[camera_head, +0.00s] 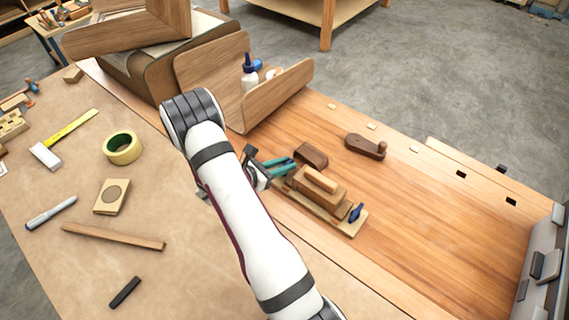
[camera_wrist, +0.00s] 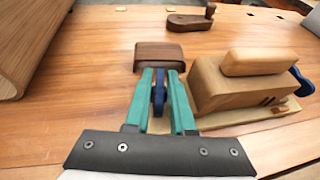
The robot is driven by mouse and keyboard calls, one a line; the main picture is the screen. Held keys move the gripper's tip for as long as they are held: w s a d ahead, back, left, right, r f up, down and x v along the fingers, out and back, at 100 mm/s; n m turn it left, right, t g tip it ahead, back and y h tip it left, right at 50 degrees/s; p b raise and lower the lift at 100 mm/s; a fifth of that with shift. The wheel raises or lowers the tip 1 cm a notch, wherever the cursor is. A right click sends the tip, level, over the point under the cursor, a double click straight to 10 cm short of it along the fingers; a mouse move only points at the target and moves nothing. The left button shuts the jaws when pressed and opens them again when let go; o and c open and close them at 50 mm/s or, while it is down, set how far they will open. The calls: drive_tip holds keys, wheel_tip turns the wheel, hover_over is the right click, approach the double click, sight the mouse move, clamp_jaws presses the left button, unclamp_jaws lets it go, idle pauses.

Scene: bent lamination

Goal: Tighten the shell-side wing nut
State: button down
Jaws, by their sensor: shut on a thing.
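My gripper (camera_wrist: 160,75) has two teal fingers on either side of a blue wing nut (camera_wrist: 159,94), shut on it. This wing nut is at the left end of a wooden clamping form (camera_wrist: 230,88), the end toward the bent shell. In the head view my gripper (camera_head: 289,166) is at that end of the form (camera_head: 312,192), and the held wing nut cannot be made out there. A second blue wing nut (camera_head: 356,213) is at the opposite end; it also shows in the wrist view (camera_wrist: 302,82). A pale base strip (camera_head: 330,221) lies under the form.
A dark brown block (camera_head: 311,155) is just beyond my fingertips. A brown wooden piece with a knob (camera_head: 365,146) lies farther back. The curved plywood shell (camera_head: 285,92) holds a glue bottle (camera_head: 250,76). Tape (camera_head: 122,148) and tools lie left.

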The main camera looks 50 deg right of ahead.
drive_tip(key=shift+m+g, duration=0.3)
drive_tip(key=m+g+y, duration=0.1)
drive_tip(key=m+g, duration=0.2)
drive_tip(key=m+g+y, duration=0.2)
drive_tip(key=g, duration=0.1)
drive_tip(key=shift+f+m+y, duration=0.1)
drive_tip(key=shift+m+y, duration=0.2)
drive_tip(key=shift+m, duration=0.1)
drive_tip(key=m+g+y, duration=0.1)
drive_tip(key=m+y, duration=0.1)
drive_tip(key=m, duration=0.1)
drive_tip(key=m+g+y, duration=0.2)
drive_tip(key=y, duration=0.1)
drive_tip(key=shift+m+g+y, duration=0.3)
drive_tip(key=shift+m, duration=0.1)
drive_tip(key=c, duration=0.9)
unclamp_jaws()
